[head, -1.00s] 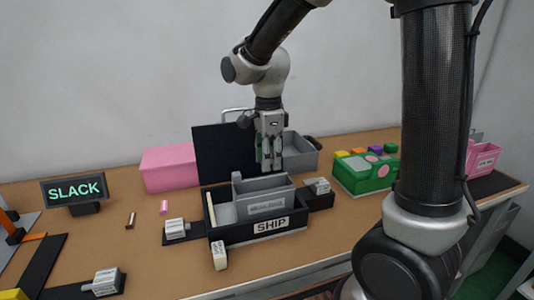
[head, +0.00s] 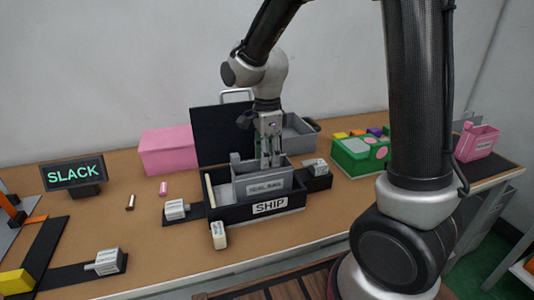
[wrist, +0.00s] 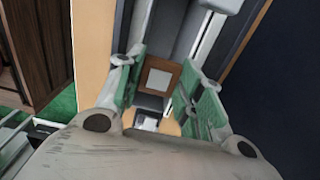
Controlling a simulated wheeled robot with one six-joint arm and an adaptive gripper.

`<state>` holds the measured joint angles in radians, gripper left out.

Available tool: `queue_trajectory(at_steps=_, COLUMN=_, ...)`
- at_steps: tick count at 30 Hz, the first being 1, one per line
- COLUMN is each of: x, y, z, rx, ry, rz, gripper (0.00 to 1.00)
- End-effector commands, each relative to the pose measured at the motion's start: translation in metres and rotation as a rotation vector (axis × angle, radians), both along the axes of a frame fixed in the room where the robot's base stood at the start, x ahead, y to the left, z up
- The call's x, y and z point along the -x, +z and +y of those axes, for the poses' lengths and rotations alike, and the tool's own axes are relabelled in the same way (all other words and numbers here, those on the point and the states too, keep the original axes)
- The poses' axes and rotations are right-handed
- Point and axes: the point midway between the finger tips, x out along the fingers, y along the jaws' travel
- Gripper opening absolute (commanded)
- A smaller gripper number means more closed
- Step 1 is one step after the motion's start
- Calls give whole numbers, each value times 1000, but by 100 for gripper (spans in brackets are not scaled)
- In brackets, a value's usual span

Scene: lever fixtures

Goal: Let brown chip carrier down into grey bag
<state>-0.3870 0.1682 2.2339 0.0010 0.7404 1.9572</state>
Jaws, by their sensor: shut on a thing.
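The grey bag (head: 268,187) stands upright and open inside the black SHIP box (head: 285,209). My gripper (head: 270,158) points straight down, with its fingertips at the mouth of the bag, partly behind its front wall. In the wrist view, the brown chip carrier (wrist: 150,78) shows as a brown square frame with a pale centre between the green finger pads. My gripper is shut on it. In the head view the carrier is hidden by the fingers and bag. Its clearance from the bag floor cannot be told.
The box's black lid (head: 222,131) stands open behind it. A pink box (head: 168,152) is at the back left, a grey bin (head: 301,136) behind right, and a green box (head: 356,161) further right. Small white-labelled fixtures flank the box. A SLACK sign (head: 73,172) stands left.

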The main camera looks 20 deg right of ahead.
Motion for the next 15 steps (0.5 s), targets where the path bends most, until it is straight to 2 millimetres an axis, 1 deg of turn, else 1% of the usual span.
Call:
queue_trajectory(at_steps=13, x=0, y=0, z=0, rx=0, ry=0, rz=0, gripper=22)
queue_trajectory(at_steps=14, x=0, y=0, z=0, rx=0, ry=0, rz=0, gripper=42)
queue_trajectory(at_steps=15, x=0, y=0, z=0, rx=0, ry=0, rz=0, gripper=50)
